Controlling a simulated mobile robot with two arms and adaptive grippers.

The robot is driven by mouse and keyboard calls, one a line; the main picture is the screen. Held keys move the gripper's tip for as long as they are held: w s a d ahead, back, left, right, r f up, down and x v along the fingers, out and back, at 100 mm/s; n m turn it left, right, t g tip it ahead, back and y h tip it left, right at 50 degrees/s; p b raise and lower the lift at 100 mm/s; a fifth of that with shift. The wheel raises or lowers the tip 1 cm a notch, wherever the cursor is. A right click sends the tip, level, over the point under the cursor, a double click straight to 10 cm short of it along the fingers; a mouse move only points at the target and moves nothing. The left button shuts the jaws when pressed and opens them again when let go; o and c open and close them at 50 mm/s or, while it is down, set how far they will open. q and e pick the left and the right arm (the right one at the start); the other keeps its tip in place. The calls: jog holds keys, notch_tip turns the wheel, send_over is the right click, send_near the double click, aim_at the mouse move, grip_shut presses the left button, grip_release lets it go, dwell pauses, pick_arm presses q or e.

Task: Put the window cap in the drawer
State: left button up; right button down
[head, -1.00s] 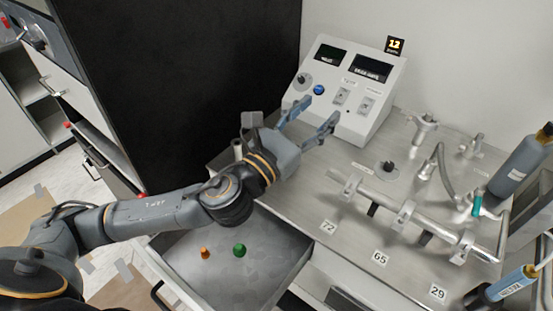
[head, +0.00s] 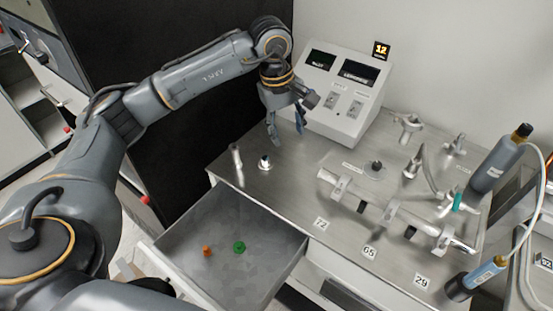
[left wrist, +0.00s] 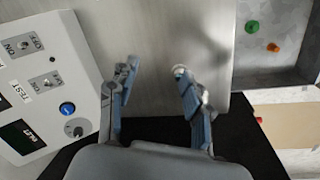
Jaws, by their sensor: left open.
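A small metal piece with a dark round top (head: 264,163) stands on the steel bench near its left edge. A short metal cylinder (head: 236,156) stands left of it. I cannot tell for sure which piece is the window cap. My left gripper (head: 287,139) is open and empty, pointing down above the bench, just behind and right of the dark-topped piece. In the left wrist view its fingers (left wrist: 155,68) are spread, with a small shiny piece (left wrist: 180,72) by the right fingertip. The drawer (head: 188,286) is open below the bench. My right gripper is not in view.
A green piece (head: 239,247) and an orange piece (head: 207,251) lie in the drawer. A white control box (head: 338,118) stands behind the gripper. A pipe assembly (head: 385,208) and a black knob fitting (head: 374,167) occupy the bench's right. A dark cabinet (head: 165,130) stands left.

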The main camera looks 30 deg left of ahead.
pick_arm(q)
jog(key=a+r+n+y, duration=0.1)
jog(key=a+r+y, duration=0.1)
jog(key=a, duration=0.3)
jog(key=p, duration=0.2)
send_over(266, 158)
jog(key=shift+g+y, duration=0.3)
jog(key=shift+g, duration=0.1)
notch_tip(266, 158, down, 8)
jog(key=shift+w+f, duration=0.1)
jog(key=shift+w, duration=0.05)
jog(key=f, duration=0.1)
jog(key=f+p, duration=0.1)
jog(key=f, duration=0.1)
jog(key=f+p, duration=0.1)
jog(key=shift+s+d+f, duration=0.1)
jog(key=shift+s+f, duration=0.2)
jog(key=shift+w+f, duration=0.1)
jog(key=shift+f, duration=0.4)
grip_shut()
